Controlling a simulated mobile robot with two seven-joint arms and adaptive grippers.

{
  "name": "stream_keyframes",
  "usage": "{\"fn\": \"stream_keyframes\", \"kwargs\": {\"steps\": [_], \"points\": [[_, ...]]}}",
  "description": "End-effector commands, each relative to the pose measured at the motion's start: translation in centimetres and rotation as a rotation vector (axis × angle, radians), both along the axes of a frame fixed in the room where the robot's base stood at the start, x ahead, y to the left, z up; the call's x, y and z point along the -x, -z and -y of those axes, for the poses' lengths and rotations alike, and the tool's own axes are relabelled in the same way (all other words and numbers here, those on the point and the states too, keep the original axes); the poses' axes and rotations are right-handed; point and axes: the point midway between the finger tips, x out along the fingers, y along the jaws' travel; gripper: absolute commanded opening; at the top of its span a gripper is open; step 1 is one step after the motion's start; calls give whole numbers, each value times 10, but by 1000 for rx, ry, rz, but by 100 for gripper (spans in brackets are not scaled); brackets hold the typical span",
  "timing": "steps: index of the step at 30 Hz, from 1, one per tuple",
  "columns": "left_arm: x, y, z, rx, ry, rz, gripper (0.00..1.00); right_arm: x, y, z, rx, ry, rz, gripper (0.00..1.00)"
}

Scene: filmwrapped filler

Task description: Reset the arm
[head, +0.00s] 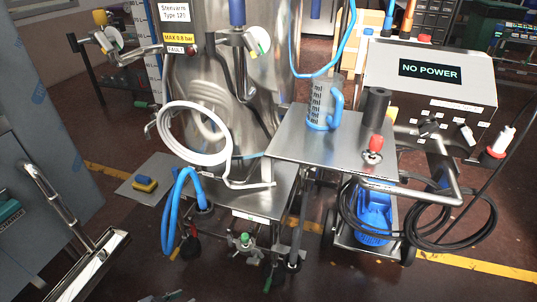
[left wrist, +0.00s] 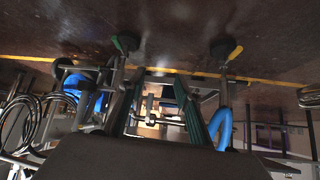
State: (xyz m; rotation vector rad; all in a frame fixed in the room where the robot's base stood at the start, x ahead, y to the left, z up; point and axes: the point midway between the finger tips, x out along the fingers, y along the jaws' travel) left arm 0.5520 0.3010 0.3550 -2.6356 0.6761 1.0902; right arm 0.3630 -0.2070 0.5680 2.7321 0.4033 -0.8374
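My left gripper (left wrist: 156,100) shows in the left wrist view, with its two dark greenish fingers well apart. I see nothing held between them. Beyond the fingers are metal frame parts of the equipment and a blue hose (left wrist: 221,128). In the head view I cannot clearly make out my left gripper; only a small dark shape (head: 165,297) shows at the bottom edge, and I cannot tell what it is. My right gripper is in neither view.
A steel machine (head: 225,75) and a side table (head: 325,143) with a blue-handled jug (head: 322,106) stand ahead. A control box (head: 440,85) reads "NO POWER". Black hose coils (head: 455,245) hang at right. A grey cabinet (head: 35,170) is at left. Floor (head: 130,230) lies between.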

Motion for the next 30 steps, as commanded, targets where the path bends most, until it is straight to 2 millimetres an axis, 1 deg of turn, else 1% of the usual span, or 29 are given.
{"fn": "stream_keyframes", "kwargs": {"steps": [1,3,8,11,14,15,17,20,24,30], "points": [[6,0,-7,-9,1,2,34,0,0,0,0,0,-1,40],[22,-2,9,4,12,14,34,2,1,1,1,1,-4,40],[49,-13,32,12,29,50,34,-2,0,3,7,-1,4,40],[68,-24,44,9,39,75,34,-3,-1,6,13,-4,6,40],[90,-40,53,-3,46,103,34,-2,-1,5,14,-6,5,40],[100,-49,55,-11,50,115,34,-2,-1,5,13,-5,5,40],[114,-62,56,-31,55,133,34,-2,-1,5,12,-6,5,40],[135,-88,52,-76,67,162,34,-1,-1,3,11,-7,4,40],[160,-124,41,-150,96,192,34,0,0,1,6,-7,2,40],[184,-165,26,-243,148,219,34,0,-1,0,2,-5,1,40]]}}
